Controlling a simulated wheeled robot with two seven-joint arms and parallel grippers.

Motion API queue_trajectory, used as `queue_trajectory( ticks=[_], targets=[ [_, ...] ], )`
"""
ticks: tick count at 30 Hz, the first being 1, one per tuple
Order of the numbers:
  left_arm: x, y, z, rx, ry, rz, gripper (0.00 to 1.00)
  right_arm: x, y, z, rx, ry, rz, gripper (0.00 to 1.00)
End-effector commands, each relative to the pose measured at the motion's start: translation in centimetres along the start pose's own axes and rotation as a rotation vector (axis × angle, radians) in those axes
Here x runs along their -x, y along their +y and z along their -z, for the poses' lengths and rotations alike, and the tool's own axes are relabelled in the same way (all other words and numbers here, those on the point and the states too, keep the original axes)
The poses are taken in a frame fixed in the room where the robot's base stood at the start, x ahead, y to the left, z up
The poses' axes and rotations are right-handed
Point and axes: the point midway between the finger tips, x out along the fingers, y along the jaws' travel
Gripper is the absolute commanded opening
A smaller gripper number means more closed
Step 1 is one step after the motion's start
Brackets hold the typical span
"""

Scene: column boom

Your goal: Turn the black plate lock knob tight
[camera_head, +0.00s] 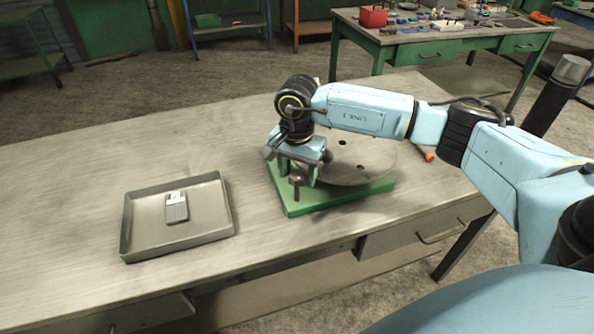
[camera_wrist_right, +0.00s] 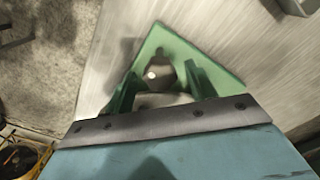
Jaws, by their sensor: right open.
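The black plate lock knob (camera_head: 297,181) is a small dark knob on a short post at the front left of a green base (camera_head: 340,196). A round grey metal plate (camera_head: 362,165) with holes lies on this base, partly hidden by my right arm. My right gripper (camera_head: 296,176) is open and points down over the base's front left. In the right wrist view, the knob (camera_wrist_right: 158,76) shows between the two green fingers, with a gap on each side near the tips. I cannot tell whether the fingers reach down level with it. My left gripper is out of view.
A grey tray (camera_head: 127,230) holding a small grey device (camera_head: 176,208) sits on the workbench (camera_head: 80,180) at left. An orange-handled tool (camera_head: 429,156) lies behind the base at right. The bench between tray and base is clear.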

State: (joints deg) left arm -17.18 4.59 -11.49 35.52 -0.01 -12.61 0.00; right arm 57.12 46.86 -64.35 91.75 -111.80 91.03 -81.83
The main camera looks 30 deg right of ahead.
Motion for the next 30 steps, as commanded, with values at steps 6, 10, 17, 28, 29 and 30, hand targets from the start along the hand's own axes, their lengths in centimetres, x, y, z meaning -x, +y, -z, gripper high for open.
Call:
queue_trajectory(
  ticks=[6, 10, 17, 28, 29, 30],
  targets=[
    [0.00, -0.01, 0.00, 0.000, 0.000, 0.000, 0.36, 0.03, -0.02, -0.02, 0.000, 0.000, 0.000, 0.43],
    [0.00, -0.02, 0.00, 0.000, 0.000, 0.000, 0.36, 0.05, -0.02, -0.02, 0.000, 0.000, 0.000, 0.26],
    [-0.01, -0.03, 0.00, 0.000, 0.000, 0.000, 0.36, 0.07, -0.03, -0.02, -0.003, -0.001, 0.001, 0.11],
    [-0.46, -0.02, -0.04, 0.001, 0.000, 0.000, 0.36, 0.04, -0.05, 0.00, -0.132, -0.001, 0.002, 0.11],
    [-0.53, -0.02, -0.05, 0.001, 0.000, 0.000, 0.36, 0.04, -0.05, 0.00, -0.154, -0.001, 0.002, 0.11],
    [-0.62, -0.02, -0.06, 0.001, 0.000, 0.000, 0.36, 0.04, -0.05, 0.00, -0.185, -0.001, 0.002, 0.11]
  ],
)
